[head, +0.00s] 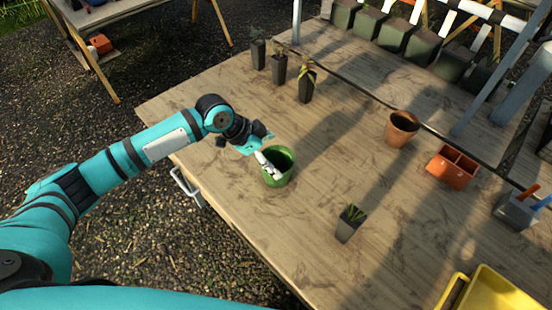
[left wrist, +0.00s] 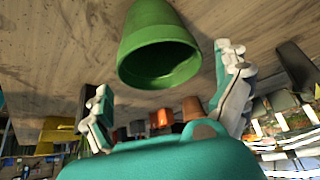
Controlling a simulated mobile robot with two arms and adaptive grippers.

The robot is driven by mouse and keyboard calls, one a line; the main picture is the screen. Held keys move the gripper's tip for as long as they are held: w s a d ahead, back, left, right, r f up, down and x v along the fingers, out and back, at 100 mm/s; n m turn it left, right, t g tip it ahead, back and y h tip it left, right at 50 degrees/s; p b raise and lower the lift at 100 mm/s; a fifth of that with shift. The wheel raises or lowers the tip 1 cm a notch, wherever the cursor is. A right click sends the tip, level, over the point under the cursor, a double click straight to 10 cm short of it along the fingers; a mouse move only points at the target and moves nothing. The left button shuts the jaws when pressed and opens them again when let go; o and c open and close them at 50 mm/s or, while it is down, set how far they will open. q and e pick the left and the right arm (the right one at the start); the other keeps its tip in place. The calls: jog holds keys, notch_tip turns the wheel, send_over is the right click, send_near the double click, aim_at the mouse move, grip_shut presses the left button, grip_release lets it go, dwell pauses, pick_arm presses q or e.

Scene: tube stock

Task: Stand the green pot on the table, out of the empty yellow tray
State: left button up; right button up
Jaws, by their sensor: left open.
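The green pot (head: 285,178) stands upright on the wooden table, mouth up, near the table's left edge. My left gripper (head: 266,164) is at its rim on the near left side. In the left wrist view the pot (left wrist: 150,35) lies ahead between the spread fingers of my left gripper (left wrist: 165,100), with space on both sides. The gripper is open; in the head view I cannot tell whether a finger touches the pot. The yellow tray (head: 492,292) is at the lower right, cut off by the frame, and its visible part is empty. My right gripper is not in view.
A small potted plant (head: 348,222) stands right of the green pot. A terracotta pot (head: 402,129), an orange divided tray (head: 453,167) and a grey tool holder (head: 516,209) are farther right. Several dark plant pots (head: 279,68) stand at the back. The table around the green pot is clear.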

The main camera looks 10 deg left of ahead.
pick_arm(q)
jog(key=v, duration=0.9)
jog(key=shift+b, duration=0.45)
